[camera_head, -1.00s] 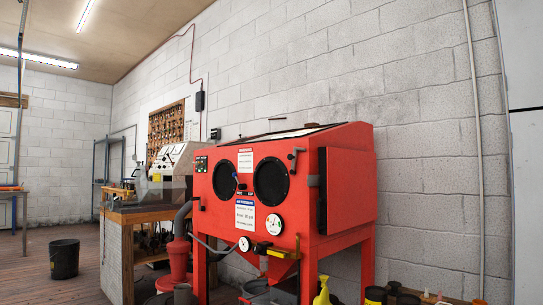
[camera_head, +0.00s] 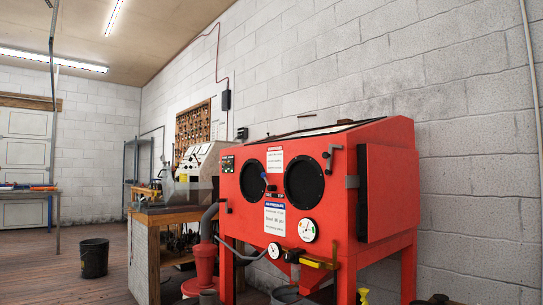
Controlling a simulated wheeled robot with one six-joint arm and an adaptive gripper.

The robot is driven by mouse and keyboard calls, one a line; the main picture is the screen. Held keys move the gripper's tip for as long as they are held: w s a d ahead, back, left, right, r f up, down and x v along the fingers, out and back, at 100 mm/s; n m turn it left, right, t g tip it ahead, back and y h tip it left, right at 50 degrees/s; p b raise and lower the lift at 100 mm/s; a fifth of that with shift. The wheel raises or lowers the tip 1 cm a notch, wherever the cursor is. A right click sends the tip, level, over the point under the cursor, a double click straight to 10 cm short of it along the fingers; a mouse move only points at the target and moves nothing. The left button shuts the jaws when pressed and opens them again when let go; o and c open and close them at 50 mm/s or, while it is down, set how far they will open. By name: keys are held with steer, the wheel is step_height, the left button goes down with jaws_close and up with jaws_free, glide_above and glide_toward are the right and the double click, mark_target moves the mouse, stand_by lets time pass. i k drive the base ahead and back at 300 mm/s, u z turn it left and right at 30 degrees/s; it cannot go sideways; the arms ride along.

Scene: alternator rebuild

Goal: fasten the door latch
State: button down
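A red blasting cabinet (camera_head: 345,219) stands on red legs at the right of the middle. Its side door (camera_head: 392,192) is a red panel on the right side with a dark front edge (camera_head: 362,194). I cannot tell whether the door is fully closed. A grey crank-shaped handle (camera_head: 331,157) sits on the upper right of the cabinet front. A small grey block (camera_head: 352,181) sits lower, beside the door's dark edge. Either may be the latch; I cannot tell which. My gripper is not in view.
A wooden workbench (camera_head: 143,218) with a grey machine (camera_head: 204,163) stands left of the cabinet. A black bucket (camera_head: 94,258) stands on the open wooden floor at left. Dark containers (camera_head: 438,299) show at the bottom right. A block wall is behind.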

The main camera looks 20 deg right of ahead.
mark_target(328, 155)
steer(key=u, duration=0.1)
steer(key=i, duration=0.65)
steer(key=z, duration=0.7)
steer(key=i, duration=0.65)
steer(key=z, duration=0.6)
